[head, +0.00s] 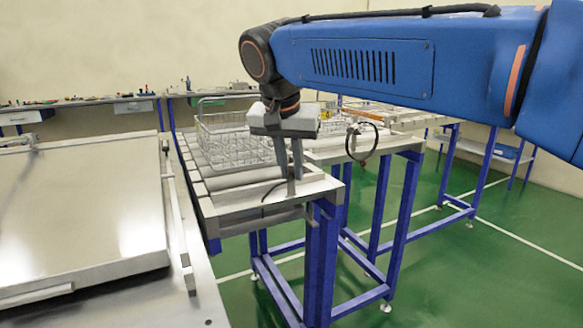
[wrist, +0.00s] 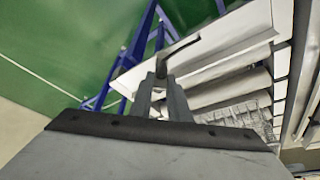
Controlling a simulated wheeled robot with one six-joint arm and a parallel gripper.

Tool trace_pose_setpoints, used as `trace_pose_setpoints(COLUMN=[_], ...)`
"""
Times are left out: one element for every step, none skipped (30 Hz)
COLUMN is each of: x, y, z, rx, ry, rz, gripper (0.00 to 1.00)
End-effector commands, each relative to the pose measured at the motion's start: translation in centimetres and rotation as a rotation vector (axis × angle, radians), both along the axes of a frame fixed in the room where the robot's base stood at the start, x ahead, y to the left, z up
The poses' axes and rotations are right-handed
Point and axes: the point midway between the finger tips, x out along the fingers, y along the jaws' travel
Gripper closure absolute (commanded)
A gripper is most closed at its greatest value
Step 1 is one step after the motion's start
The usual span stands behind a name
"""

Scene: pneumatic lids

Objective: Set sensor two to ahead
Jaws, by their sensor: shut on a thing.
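My gripper (head: 290,177) points down at the near right end of the roller conveyor (head: 240,207). Its fingers are shut on a small grey sensor bracket (head: 291,188) at the conveyor's edge. In the wrist view the fingertips (wrist: 161,78) meet a thin, bent grey bar (wrist: 180,46), which appears to be part of that bracket. The fingers hide much of the sensor, so I cannot tell which way it faces. Another sensor (head: 353,130) with a looped black cable stands on the conveyor behind. No number shows on either sensor.
A wire basket (head: 235,140) stands on the rollers, left of and behind my gripper. A machine with a large metal lid (head: 85,215) fills the left foreground. Blue conveyor legs (head: 322,265) stand below my gripper. Green floor is open at the right.

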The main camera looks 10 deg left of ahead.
Motion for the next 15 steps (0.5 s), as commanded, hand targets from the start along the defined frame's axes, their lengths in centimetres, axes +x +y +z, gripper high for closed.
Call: trace_pose_setpoints(x=[0.02,0.03,0.03,0.02,0.03,0.03,0.04,0.05,0.05,0.04,0.02,0.02,0.02,0.02,0.00], y=[0.00,0.00,-0.01,-0.02,-0.03,-0.05,-0.06,-0.08,-0.07,-0.07,-0.09,-0.11,-0.10,-0.10,-0.10], z=[0.01,0.01,0.01,0.02,0.02,0.02,0.02,0.01,0.01,0.01,0.00,0.01,0.02,0.03,0.04], rx=[0.001,0.001,0.001,0.001,0.000,0.000,0.000,0.000,0.001,0.001,0.001,0.001,0.001,0.002,0.001], ry=[-0.001,-0.001,-0.001,-0.001,-0.001,-0.001,-0.001,-0.001,-0.001,-0.001,0.000,0.000,-0.001,-0.001,0.000], rz=[0.004,0.008,0.017,0.024,0.033,0.048,0.060,0.075,0.098,0.116,0.137,0.166,0.189,0.213,0.246], gripper=[1.00,1.00,1.00,1.00,1.00,1.00,1.00,1.00,1.00,1.00,1.00,1.00,1.00,1.00,1.00])
